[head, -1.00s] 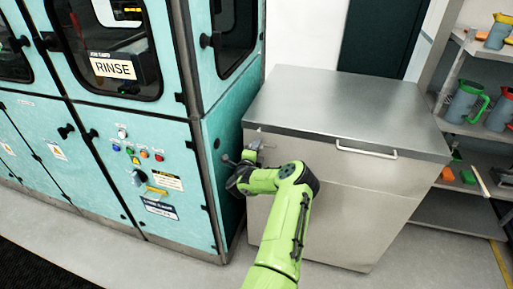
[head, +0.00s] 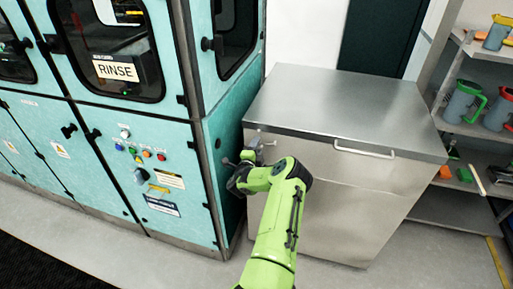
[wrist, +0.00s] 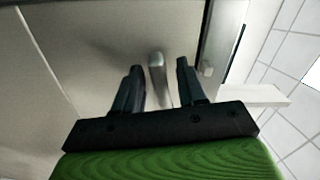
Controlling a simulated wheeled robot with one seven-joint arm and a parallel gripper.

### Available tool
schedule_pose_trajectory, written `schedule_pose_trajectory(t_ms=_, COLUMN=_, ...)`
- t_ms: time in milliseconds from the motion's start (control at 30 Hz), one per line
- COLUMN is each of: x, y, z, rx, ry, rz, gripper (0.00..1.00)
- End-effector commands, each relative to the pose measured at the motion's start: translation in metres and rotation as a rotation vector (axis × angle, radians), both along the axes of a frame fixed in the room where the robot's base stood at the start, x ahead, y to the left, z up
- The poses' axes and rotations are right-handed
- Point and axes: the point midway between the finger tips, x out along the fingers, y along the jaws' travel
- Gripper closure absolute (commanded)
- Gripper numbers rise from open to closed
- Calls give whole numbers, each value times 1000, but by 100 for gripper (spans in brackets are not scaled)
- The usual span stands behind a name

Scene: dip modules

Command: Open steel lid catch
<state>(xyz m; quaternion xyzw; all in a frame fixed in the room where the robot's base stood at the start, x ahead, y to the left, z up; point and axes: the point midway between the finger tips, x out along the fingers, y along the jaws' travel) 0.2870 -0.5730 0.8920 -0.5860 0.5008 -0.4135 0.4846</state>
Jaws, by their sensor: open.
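The steel chest (head: 335,205) stands at the middle right of the head view, its flat lid (head: 345,105) down. The lid catch is a small grey metal lever near the chest's front left corner. In the wrist view the catch (wrist: 157,68) sits between my two open fingers, with a gap on either side of it. My gripper (wrist: 160,85) faces the steel front and holds nothing. In the head view my gripper (head: 248,160) is at the front left corner, and my wrist partly hides the catch.
A teal rinse machine (head: 160,180) stands close on the left, leaving a narrow gap beside the chest. A white handle bar (head: 364,152) is on the lid's front. Shelves with jugs (head: 465,105) stand at the right. The floor in front is clear.

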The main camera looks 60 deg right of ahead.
Motion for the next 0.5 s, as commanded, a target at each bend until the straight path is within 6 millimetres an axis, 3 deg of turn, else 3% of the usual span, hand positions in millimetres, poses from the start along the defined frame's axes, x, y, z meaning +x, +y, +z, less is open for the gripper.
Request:
schedule_pose_trajectory(t_ms=167, x=-2, y=16, z=0, rx=4, ry=1, rz=3, gripper=60)
schedule_pose_trajectory(t_ms=500, x=-16, y=109, z=1, rx=5, ry=2, rz=5, gripper=60)
